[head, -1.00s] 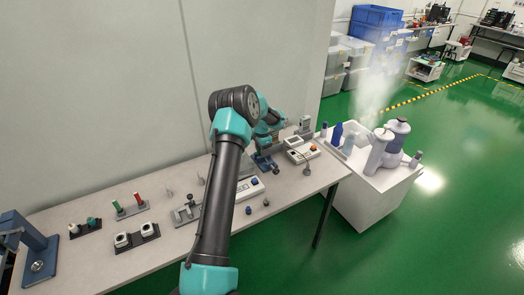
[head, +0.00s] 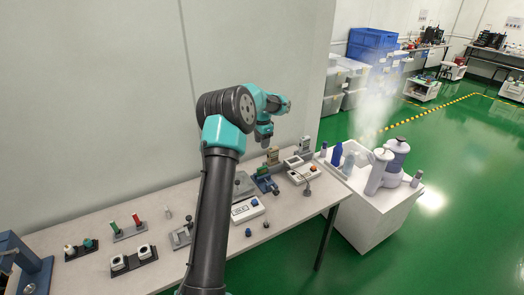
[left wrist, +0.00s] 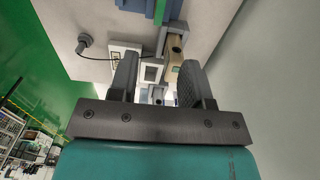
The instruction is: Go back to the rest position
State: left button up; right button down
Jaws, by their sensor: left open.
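My left arm reaches over the bench in the head view, and its gripper (head: 264,136) is raised above the table, clear of the things below. In the left wrist view the two fingers of the left gripper (left wrist: 160,80) stand apart with nothing held. A white tester with a blue button (head: 247,209) lies on the bench right of my forearm. A second white tester with an orange button (head: 303,174) lies further right. A blue stand (head: 265,184) with a small greenish part is between them. My right gripper is in neither view.
Small fixtures with a green and a red handle (head: 128,228) and a dark holder with white parts (head: 134,260) stand on the left of the bench (head: 90,285). A white cart (head: 375,215) with bottles and a steaming humidifier stands right. A wall runs behind the bench.

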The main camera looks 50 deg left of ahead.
pick_arm(q)
jog(key=shift+r, duration=0.45)
jog(key=d+f+t+h, duration=0.1)
jog(key=d+f, duration=0.5)
jog(key=d, duration=0.4)
jog(key=w+d+f+t+h, duration=0.1)
jog(key=d+f, duration=0.6)
jog(key=d, duration=0.3)
jog(key=d+f+h, duration=0.1)
jog(key=d+f, duration=0.5)
jog(key=d, duration=0.4)
jog(key=s+d+f+n, duration=0.1)
jog(key=s+d+f, duration=0.2)
jog(key=s+d, duration=0.2)
jog(key=s+d+f+n, duration=0.2)
jog(key=s+d+f, duration=0.2)
jog(key=s, duration=0.7)
jog(key=s+d+f+n+g, duration=0.1)
jog(key=s+d+f, duration=0.2)
jog(key=s+d, duration=0.3)
jog(key=s, duration=0.3)
jog(key=shift+f+h, duration=0.35)
jog(key=shift+h, duration=0.05)
